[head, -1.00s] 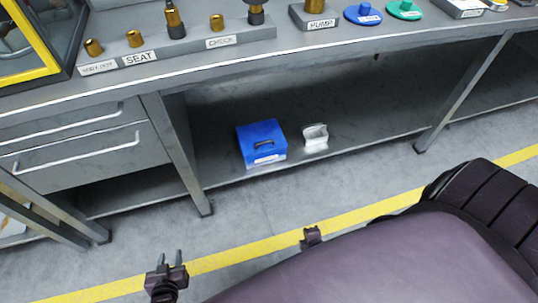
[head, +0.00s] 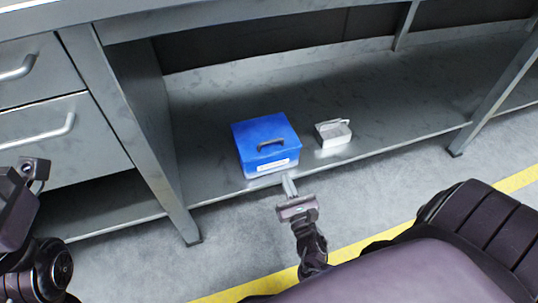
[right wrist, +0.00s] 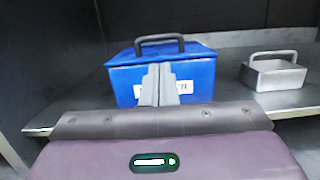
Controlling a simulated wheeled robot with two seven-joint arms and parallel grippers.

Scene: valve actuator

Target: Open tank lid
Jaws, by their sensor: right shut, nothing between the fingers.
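The blue box (head: 266,147), the likely tank, stands on the lower shelf. Its blue lid (head: 262,131) is on, with a dark handle (head: 271,145) on top. The right wrist view shows the handle (right wrist: 159,44) as an arch above the closed lid. My right gripper (head: 289,187) is in front of the box, below the handle, with its fingers together and empty. In the right wrist view its fingers (right wrist: 159,86) cover part of the white label; whether they touch the box I cannot tell. Part of my left arm shows at the left edge, without visible fingers.
A small light-grey open container (head: 334,133) with a raised handle stands to the right of the box, apart from it. A table leg and drawers (head: 40,130) are on the left. The shelf (head: 400,130) is clear farther right. The floor in front is free.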

